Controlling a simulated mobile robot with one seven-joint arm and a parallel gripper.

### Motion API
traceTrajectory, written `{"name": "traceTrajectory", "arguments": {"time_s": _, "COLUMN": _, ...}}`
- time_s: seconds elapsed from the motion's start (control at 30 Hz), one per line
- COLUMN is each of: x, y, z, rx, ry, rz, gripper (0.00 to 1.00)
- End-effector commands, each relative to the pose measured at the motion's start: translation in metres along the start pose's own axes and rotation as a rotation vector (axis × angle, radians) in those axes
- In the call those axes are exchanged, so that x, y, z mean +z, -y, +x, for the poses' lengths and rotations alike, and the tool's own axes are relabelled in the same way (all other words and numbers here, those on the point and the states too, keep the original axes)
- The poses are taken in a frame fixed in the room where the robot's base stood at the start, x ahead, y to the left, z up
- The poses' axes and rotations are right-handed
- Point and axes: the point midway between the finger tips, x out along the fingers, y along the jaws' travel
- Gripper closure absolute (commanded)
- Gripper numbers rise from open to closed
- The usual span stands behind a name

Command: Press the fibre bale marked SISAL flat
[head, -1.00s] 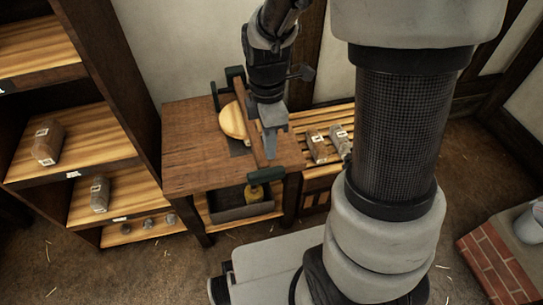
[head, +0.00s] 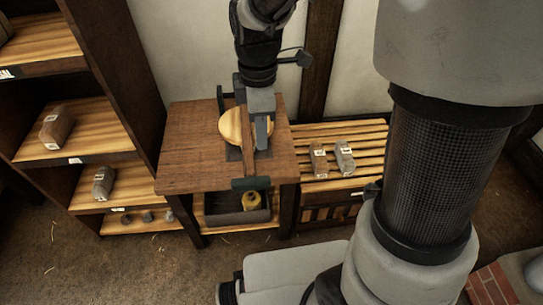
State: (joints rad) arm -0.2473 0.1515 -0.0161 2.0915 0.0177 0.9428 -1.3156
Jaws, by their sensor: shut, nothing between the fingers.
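Several small bales with white labels are in the head view; the labels are too small to read, so I cannot tell which is SISAL. A brown bale (head: 318,162) and a grey bale (head: 344,158) lie side by side on a slatted bench. Another brown bale (head: 56,128) and another grey bale (head: 103,184) lie on the left shelves. My gripper (head: 262,134) is shut and empty, pointing down over the wooden worktable (head: 190,150), left of the bench bales. It partly covers a round pale wooden disc (head: 231,126); contact cannot be told.
A dark shelf unit (head: 112,100) stands left of the worktable. A grey bin (head: 230,217) with a yellowish object (head: 251,202) sits underneath. The slatted bench (head: 360,132) has free room.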

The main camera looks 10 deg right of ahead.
Motion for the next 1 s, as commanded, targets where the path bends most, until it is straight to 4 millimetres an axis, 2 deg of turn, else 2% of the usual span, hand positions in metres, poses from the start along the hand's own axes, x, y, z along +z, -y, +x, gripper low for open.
{"name": "traceTrajectory", "arguments": {"time_s": 0.17, "x": -0.001, "y": 0.001, "z": 0.016, "rx": -0.003, "ry": 0.001, "rz": 0.0, "gripper": 1.0}}
{"name": "traceTrajectory", "arguments": {"time_s": 0.5, "x": -0.001, "y": 0.001, "z": 0.088, "rx": -0.004, "ry": 0.002, "rz": -0.001, "gripper": 1.0}}
{"name": "traceTrajectory", "arguments": {"time_s": 0.7, "x": -0.001, "y": 0.001, "z": 0.122, "rx": -0.003, "ry": 0.001, "rz": 0.0, "gripper": 1.0}}
{"name": "traceTrajectory", "arguments": {"time_s": 0.83, "x": -0.001, "y": 0.0, "z": 0.134, "rx": -0.002, "ry": 0.001, "rz": -0.001, "gripper": 1.0}}
{"name": "traceTrajectory", "arguments": {"time_s": 1.0, "x": -0.001, "y": 0.0, "z": 0.139, "rx": 0.001, "ry": 0.0, "rz": -0.001, "gripper": 1.0}}
